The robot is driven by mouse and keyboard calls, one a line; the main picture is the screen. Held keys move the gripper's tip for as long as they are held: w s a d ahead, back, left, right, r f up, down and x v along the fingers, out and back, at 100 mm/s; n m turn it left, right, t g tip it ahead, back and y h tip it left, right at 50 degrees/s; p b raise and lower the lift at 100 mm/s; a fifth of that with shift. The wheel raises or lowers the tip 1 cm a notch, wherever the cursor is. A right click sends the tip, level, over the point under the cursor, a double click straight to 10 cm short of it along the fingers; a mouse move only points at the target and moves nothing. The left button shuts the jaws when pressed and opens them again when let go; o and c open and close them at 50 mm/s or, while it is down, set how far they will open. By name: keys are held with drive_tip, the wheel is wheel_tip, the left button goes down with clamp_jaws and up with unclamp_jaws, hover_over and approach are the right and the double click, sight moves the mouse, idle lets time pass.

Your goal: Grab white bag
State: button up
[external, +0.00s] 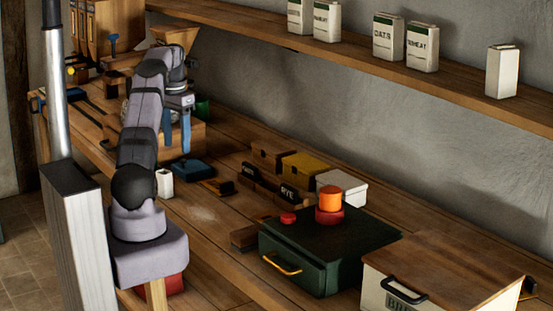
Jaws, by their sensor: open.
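Several white bag-like packs stand upright on the wall shelf. A plain white one (502,72) stands alone at the right, with no lettering visible. A white pack marked OATS (388,38) and one marked WHEAT (422,48) stand side by side left of it, both with dark green tops. Two similar packs, one at the far left (299,16) and its neighbour (326,21), stand further along. My gripper (177,146) is over the left part of the workbench, its two blue fingers pointing down, open, apart from all the packs.
The wooden shelf (455,88) runs above the workbench. On the bench are a green drawer box (310,262), an orange cylinder (330,198), a wooden-lidded white bin (385,298), small coloured boxes (303,166) and a white cup (165,184). A wooden hopper (175,36) stands behind my arm.

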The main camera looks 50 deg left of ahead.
approach(164, 172)
drive_tip(key=shift+a+f, duration=0.15)
drive_tip(key=shift+a, duration=0.15)
wheel_tip(164, 172, down, 6)
drive_tip(key=shift+r, duration=0.1)
drive_tip(key=shift+w+f+p, duration=0.1)
drive_tip(key=shift+f+p, duration=0.3)
drive_tip(key=shift+f, duration=1)
drive_tip(key=shift+d+f+p, duration=0.15)
drive_tip(key=shift+f+p, duration=0.1)
drive_tip(key=shift+p, duration=0.1)
drive_tip(key=shift+d+f+p, duration=0.1)
drive_tip(key=shift+f+p, duration=1)
drive_tip(key=shift+f, duration=1.25)
drive_tip(key=c, duration=1.2)
